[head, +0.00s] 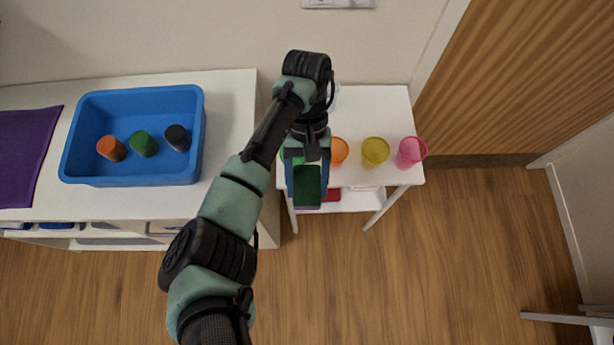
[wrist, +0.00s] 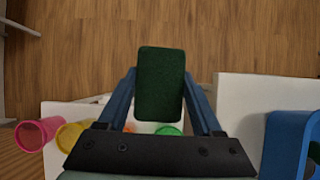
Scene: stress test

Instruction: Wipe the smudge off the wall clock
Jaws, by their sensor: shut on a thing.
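My gripper (head: 307,179) is shut on a dark green block-shaped pad (head: 307,187), which looks like a sponge or eraser with a purplish lower edge. In the wrist view the pad (wrist: 161,84) sits between the two blue fingers of my gripper (wrist: 160,98). In the head view it is held over the front edge of the small white table (head: 382,100). The wall clock and its smudge show in neither view.
A green cup (head: 284,154), an orange cup (head: 340,151), a yellow cup (head: 375,152) and a pink cup (head: 411,152) stand on the small table. A blue tray (head: 135,98) with three pegs sits on the white cabinet at left, beside a purple cloth (head: 27,155). Floor in front is clear.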

